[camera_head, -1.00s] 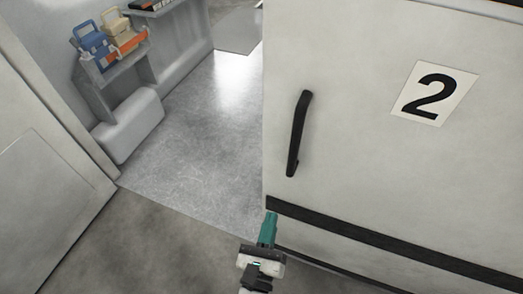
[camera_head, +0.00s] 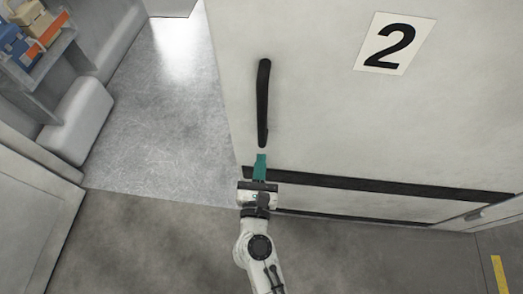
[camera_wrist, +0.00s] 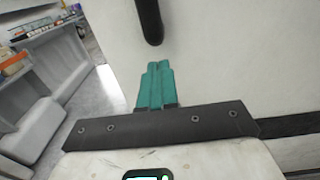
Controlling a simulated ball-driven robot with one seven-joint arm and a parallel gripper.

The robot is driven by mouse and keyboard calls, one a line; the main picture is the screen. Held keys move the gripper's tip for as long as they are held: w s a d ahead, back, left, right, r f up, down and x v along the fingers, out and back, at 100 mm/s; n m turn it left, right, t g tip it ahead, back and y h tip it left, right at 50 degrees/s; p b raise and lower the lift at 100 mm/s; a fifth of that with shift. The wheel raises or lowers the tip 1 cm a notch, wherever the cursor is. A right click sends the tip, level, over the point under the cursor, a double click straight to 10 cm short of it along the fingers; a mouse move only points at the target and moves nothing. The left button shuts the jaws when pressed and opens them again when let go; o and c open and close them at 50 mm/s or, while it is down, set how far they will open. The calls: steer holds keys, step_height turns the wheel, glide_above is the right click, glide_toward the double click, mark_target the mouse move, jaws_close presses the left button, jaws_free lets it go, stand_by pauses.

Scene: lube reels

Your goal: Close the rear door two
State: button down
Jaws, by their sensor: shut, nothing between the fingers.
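The rear door two (camera_head: 330,120) is a large off-white panel with a black "2" on a white plate (camera_head: 395,44). It stands open, with an interior showing past its left edge. Its black vertical handle (camera_head: 263,105) is near that left edge. My gripper (camera_head: 261,158), with teal fingers, is shut and empty just below the handle, in front of the door's lower left part. In the wrist view the shut teal fingers (camera_wrist: 155,68) point up toward the lower end of the handle (camera_wrist: 150,20). I cannot tell whether they touch the door.
The opening to the left has a shiny grey floor (camera_head: 160,130), a shelf (camera_head: 38,62) with blue and orange boxes, and a rounded white block (camera_head: 78,120). Another pale panel (camera_head: 35,215) stands at the left. Brown-grey floor (camera_head: 150,240) in front is clear. A yellow strip (camera_head: 499,275) lies at right.

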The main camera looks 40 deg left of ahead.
steer(key=shift+x, duration=1.55)
